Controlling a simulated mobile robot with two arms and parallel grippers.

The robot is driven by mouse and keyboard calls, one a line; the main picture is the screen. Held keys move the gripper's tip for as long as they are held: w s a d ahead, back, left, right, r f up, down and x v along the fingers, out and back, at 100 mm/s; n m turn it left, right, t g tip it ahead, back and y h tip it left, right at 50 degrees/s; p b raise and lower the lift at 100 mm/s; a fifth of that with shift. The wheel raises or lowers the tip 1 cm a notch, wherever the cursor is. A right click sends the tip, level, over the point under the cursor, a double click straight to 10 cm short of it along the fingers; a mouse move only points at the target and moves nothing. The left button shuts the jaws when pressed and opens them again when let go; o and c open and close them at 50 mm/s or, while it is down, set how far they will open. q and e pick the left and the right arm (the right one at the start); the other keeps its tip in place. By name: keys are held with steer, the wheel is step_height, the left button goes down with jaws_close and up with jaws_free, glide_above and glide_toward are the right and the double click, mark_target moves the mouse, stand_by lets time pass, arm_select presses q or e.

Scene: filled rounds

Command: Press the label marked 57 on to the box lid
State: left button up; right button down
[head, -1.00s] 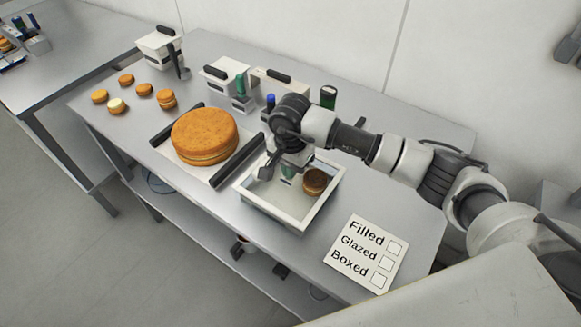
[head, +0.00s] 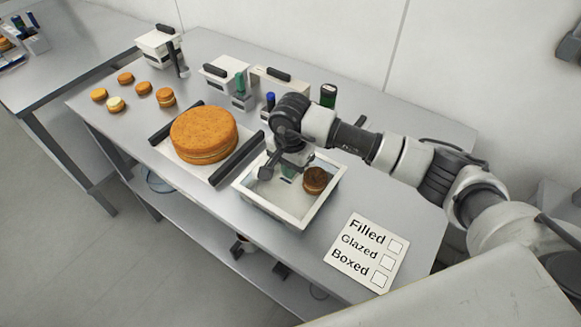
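My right gripper (head: 287,172) is over the open white box or tray (head: 316,216) at the front of the bench. Its dark fingers look spread apart, and the arm comes in from the right. A small green thing (head: 288,171) shows between the fingers; I cannot tell whether it is touched. A dark slot-like mark shows just below it. A dark brown round (head: 315,181) sits in the right part of the box. I cannot make out a label marked 57 or a separate lid. My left gripper is out of view.
A large golden cake (head: 204,134) sits on a white board between dark bars, left of the box. Several small rounds (head: 144,89) lie at far left. White lidded containers (head: 223,75) stand at the back. A Filled/Glazed/Boxed card (head: 365,251) lies at front right.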

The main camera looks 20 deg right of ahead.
steer(key=shift+f+b, duration=0.1)
steer(key=shift+b, duration=0.2)
stand_by(0.7)
stand_by(0.4)
step_height(320, 180, up, 8)
steer(key=p, duration=0.3)
steer(key=shift+p, duration=0.3)
stand_by(0.4)
stand_by(0.4)
